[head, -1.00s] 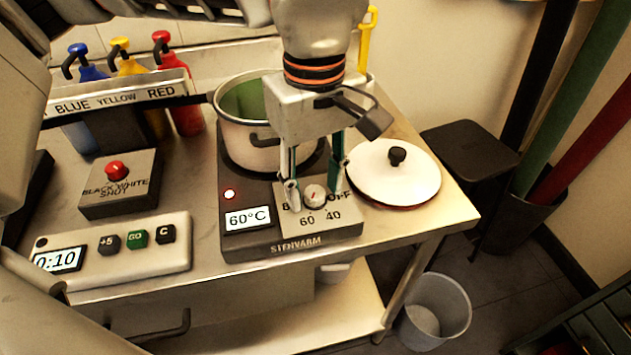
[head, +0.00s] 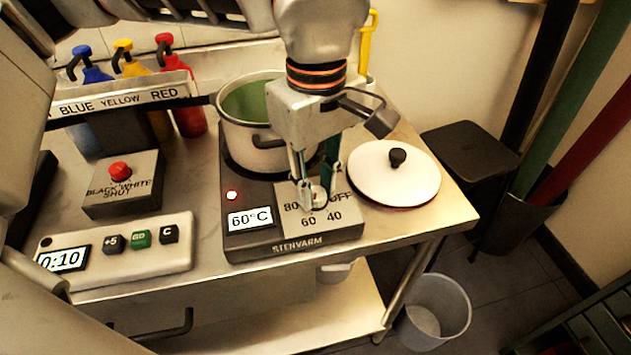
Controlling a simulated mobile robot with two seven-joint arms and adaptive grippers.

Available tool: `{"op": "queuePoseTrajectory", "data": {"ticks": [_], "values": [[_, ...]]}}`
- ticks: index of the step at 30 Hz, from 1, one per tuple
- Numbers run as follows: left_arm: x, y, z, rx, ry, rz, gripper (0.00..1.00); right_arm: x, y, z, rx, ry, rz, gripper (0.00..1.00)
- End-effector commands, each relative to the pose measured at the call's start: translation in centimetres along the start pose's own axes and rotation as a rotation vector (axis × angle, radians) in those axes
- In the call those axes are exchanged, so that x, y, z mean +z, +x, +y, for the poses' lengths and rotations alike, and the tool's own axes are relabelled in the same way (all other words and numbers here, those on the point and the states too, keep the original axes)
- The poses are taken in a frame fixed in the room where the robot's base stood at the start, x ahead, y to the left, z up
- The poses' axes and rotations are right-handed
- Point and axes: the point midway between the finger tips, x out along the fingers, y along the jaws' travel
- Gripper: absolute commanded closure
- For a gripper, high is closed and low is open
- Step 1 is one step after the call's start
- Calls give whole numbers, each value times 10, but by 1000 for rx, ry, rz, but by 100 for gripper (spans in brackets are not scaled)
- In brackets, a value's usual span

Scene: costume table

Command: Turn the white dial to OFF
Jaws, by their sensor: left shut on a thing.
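The white dial (head: 318,197) sits on the sloped front panel of the dark STENVARM hot plate (head: 265,239). The panel around it reads 80, OFF, 60 and 40. My left gripper (head: 315,198) points down over the panel and is shut on the dial, one finger on each side. The fingers hide part of the dial, and I cannot read where its mark points. The hot plate's display (head: 250,219) reads 60°C, and a red light (head: 232,195) is lit above it. My right gripper is not in view.
A pot (head: 250,143) with green contents stands on the plate behind the gripper. A white lid (head: 393,174) with a black knob lies to the right. A timer box (head: 122,252) and a red-button box (head: 120,184) stand left.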

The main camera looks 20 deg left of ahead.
Motion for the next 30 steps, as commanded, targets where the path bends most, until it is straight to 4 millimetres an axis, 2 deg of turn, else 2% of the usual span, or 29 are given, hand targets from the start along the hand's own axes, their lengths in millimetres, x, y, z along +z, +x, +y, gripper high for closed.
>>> {"op": "queuePoseTrajectory", "data": {"ticks": [15, 30], "values": [[0, -1, 0, -1, -467, 0, 100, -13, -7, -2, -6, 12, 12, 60], [0, 0, 0, -2, -942, 0, 100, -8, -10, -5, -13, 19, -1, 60]]}}
